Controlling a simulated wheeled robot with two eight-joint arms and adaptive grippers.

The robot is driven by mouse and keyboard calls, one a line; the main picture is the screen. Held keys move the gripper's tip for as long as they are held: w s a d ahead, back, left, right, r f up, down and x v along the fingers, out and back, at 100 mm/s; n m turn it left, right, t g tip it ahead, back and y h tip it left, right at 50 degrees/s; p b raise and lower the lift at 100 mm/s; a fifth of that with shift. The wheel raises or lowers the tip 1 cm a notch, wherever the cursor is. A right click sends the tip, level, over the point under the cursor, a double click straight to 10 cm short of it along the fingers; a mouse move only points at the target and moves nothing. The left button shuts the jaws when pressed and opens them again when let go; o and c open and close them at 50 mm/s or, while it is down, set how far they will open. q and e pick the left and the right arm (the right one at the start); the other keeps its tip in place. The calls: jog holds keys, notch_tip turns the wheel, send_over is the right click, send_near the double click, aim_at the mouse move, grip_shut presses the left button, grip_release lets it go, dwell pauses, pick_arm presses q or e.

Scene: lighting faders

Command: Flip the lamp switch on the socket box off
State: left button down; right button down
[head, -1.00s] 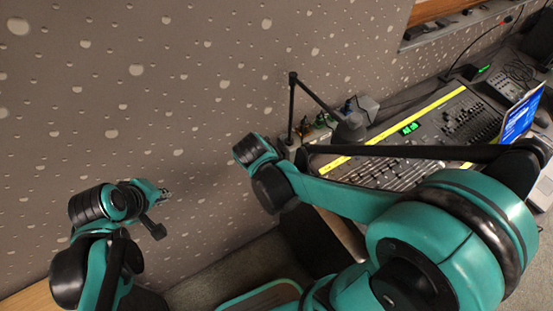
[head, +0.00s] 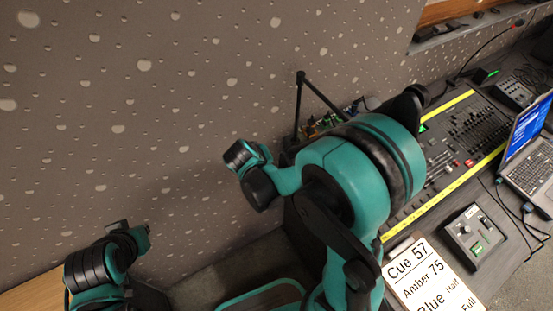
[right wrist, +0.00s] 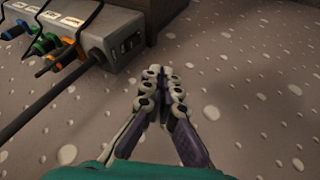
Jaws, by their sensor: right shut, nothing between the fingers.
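The socket box (right wrist: 100,30) is a grey strip at the upper left of the right wrist view, with several coloured plugs and cables along its side. A dark panel with the lamp switch (right wrist: 128,43) is on its near end; I cannot tell which way the switch is set. My right gripper (right wrist: 162,75) is shut and empty, below and right of that panel and apart from it. In the head view, the coloured plugs (head: 318,125) show beside my right arm, which hides much of the box; the right gripper is hidden there. My left gripper (head: 142,234) is at lower left, its fingers unclear.
A dark lamp arm (head: 298,105) stands by the box. The fader desk (head: 470,130), a laptop (head: 530,140), a small control box (head: 474,235) and a cue sheet (head: 420,280) lie to the right. The speckled wall (head: 150,100) is behind; the wall area beside the box is clear.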

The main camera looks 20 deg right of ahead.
jog(key=w+d+f+b, duration=0.4)
jog(key=d+f+b, duration=0.1)
jog(key=d+f, duration=0.2)
jog(key=shift+x, duration=0.8)
jog(key=shift+s, duration=0.1)
